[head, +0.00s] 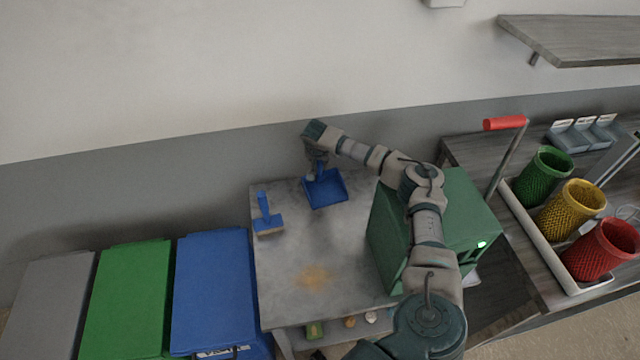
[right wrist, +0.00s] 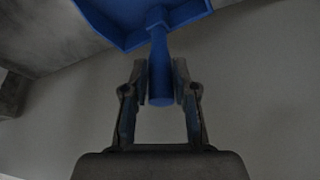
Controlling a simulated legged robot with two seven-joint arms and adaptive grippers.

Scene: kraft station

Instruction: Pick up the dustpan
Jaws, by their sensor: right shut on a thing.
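The blue dustpan (head: 326,190) is at the back of the grey table (head: 285,240), with its pan toward me and its handle toward the wall. My right gripper (head: 317,165) reaches over the table from the right and is shut on the dustpan's handle. In the right wrist view the two fingers (right wrist: 160,85) close on both sides of the blue handle (right wrist: 159,60), and the pan (right wrist: 135,15) shows at the top. I cannot tell whether the pan touches the table. My left gripper is not in view.
A blue hand brush (head: 266,216) lies left of the dustpan. A brown dirt patch (head: 313,278) marks the tabletop. A green box (head: 385,240) stands on the right, under my arm. Blue (head: 215,285), green (head: 125,300) and grey (head: 48,305) bins stand to the left.

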